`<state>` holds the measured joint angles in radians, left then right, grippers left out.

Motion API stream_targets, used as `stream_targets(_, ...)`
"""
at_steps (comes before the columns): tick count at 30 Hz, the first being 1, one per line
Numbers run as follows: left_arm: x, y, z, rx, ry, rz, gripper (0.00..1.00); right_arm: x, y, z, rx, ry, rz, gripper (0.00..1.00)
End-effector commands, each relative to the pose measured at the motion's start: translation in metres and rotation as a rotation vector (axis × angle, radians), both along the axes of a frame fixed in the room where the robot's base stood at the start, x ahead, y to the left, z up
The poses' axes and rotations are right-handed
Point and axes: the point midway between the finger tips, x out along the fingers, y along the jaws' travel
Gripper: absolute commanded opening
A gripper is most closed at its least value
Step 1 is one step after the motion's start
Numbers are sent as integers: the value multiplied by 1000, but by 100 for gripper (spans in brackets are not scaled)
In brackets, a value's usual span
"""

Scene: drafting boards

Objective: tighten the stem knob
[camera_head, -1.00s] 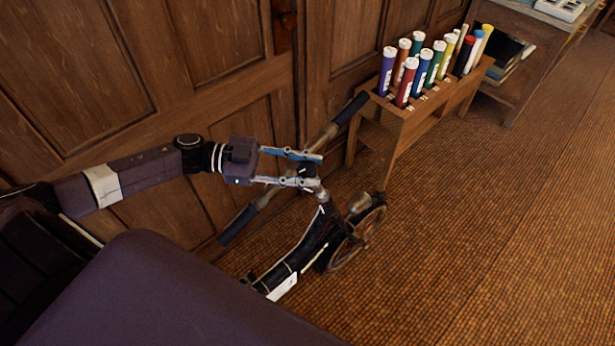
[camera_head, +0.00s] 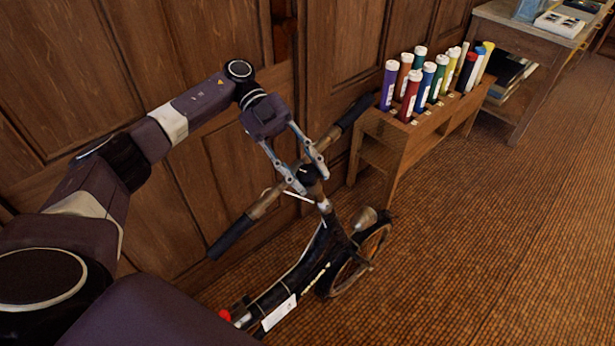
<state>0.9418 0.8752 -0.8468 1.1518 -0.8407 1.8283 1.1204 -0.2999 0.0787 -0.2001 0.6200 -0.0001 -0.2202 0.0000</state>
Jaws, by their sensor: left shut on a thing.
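A small folding bike or scooter stands by the panelled wall, with its handlebar (camera_head: 265,203) running from lower left to upper right. The stem knob (camera_head: 309,174), small and black, sits at the top of the stem at the middle of the bar. My left gripper (camera_head: 311,179) reaches down to it from the upper left. Its two light metal fingers are shut on the knob, one on each side, and hide part of it. My right gripper is not in view.
A wooden rack (camera_head: 410,130) with several coloured tubes stands right of the bar's far grip. A wooden side table (camera_head: 530,40) is behind it. The panelled wall (camera_head: 225,50) is close behind the handlebar. The woven floor (camera_head: 480,240) at right is clear.

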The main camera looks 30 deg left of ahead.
Motion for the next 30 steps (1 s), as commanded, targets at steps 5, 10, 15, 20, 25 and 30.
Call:
stream_targets(5, 1, -1, 3, 42, -16, -121, 6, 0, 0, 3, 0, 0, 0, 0)
stream_targets(10, 0, -1, 3, 68, -25, -203, 6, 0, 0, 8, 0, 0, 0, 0)
stream_targets(15, -1, 0, 1, 84, -29, -252, 6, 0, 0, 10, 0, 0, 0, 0)
stream_targets(20, -1, -1, 0, 90, -33, -273, 6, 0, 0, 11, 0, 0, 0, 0)
stream_targets(25, -1, 0, 0, 91, -33, -277, 6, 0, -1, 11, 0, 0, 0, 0)
stream_targets(30, -1, -1, 0, 91, -33, -277, 6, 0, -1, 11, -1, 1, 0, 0)
